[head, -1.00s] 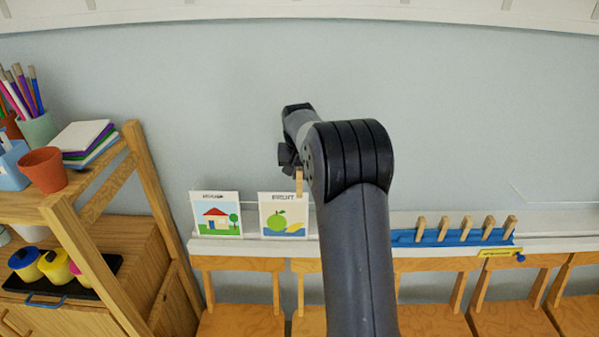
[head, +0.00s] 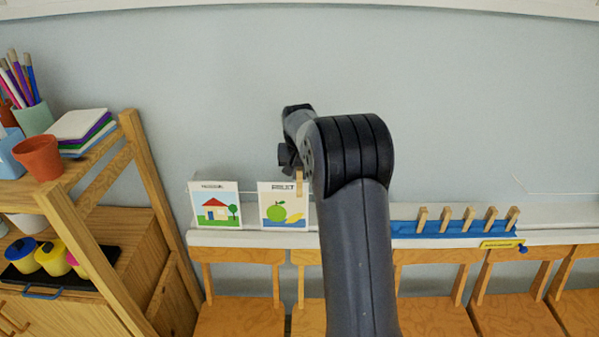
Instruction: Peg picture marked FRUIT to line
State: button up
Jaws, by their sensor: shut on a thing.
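The FRUIT picture (head: 283,210), a white card with a green apple and a yellow fruit, stands upright on the white ledge against the wall. My gripper (head: 289,158) points down just above its top right corner, partly hidden by my own arm. It is shut on a wooden peg (head: 299,183), whose lower end overlaps the card's top edge in the picture. I cannot tell whether the peg grips the card. The house picture (head: 215,207) stands to its left.
Several wooden pegs stand on a blue strip (head: 405,233) on the ledge at right, beside a yellow label (head: 502,244). Chairs line the wall below. A wooden shelf (head: 152,190) with pots, paper and paint jars stands at left. The wall above the pictures is clear.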

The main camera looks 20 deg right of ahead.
jog(key=o, duration=0.8)
jog(key=shift+o, duration=0.5)
jog(key=shift+o, duration=0.9)
jog(key=p+v, duration=0.4)
jog(key=v, duration=0.3)
jog(key=shift+r, duration=0.15)
